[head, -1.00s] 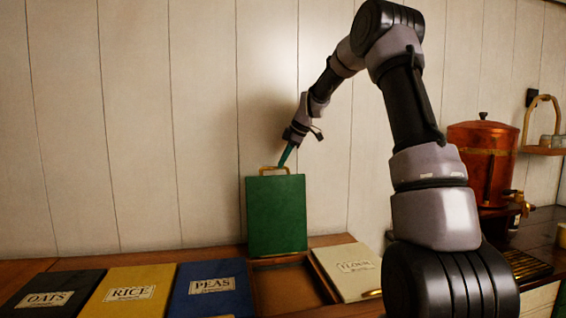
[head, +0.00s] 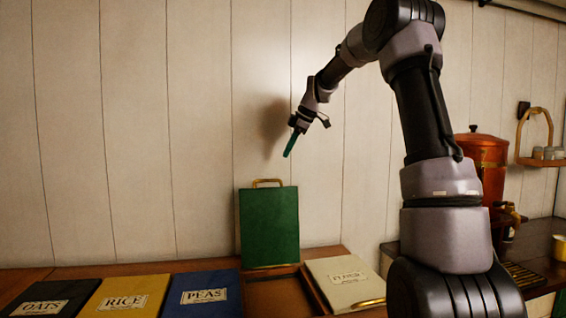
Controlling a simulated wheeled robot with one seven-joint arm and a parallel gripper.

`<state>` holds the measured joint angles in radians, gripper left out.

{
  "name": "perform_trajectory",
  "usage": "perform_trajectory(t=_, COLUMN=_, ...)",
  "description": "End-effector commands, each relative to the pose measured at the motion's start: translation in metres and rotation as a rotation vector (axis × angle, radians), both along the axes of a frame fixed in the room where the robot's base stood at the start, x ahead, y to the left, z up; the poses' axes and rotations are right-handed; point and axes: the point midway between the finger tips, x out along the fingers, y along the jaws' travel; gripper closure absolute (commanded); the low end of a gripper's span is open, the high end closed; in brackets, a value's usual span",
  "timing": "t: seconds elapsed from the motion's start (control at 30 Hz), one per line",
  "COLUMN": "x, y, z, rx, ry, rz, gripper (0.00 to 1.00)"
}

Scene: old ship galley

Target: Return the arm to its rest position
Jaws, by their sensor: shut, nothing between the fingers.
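My gripper (head: 290,144) shows in the head view with its teal fingertips shut and empty, pointing down and to the left. It hangs in the air in front of the plank wall, above and right of the brass handle (head: 268,182) of the green lid (head: 269,227). A clear gap separates the fingertips from that handle. The green lid stands upright behind an open, empty-looking compartment (head: 275,296). My arm rises at the right and bends over toward the lid.
Black OATS (head: 45,294), yellow RICE (head: 124,294) and blue PEAS (head: 205,292) lids lie at the left. A cream lid (head: 343,281) lies right of the open compartment.

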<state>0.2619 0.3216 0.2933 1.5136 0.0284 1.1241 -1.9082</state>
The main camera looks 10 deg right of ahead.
Motion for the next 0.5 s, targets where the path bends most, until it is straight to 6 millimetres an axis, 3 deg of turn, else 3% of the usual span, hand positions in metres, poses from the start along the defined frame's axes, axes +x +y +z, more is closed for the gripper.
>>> perform_trajectory(t=0.17, x=-0.008, y=-0.002, z=0.013, rx=0.002, ry=0.004, rz=-0.015, gripper=1.0)
perform_trajectory(t=0.27, x=-0.028, y=0.001, z=0.022, rx=0.009, ry=0.022, rz=-0.088, gripper=1.0)
perform_trajectory(t=0.37, x=-0.065, y=0.005, z=0.034, rx=0.031, ry=0.054, rz=-0.233, gripper=1.0)
perform_trajectory(t=0.5, x=-0.131, y=0.006, z=0.047, rx=0.096, ry=0.1, rz=-0.503, gripper=1.0)
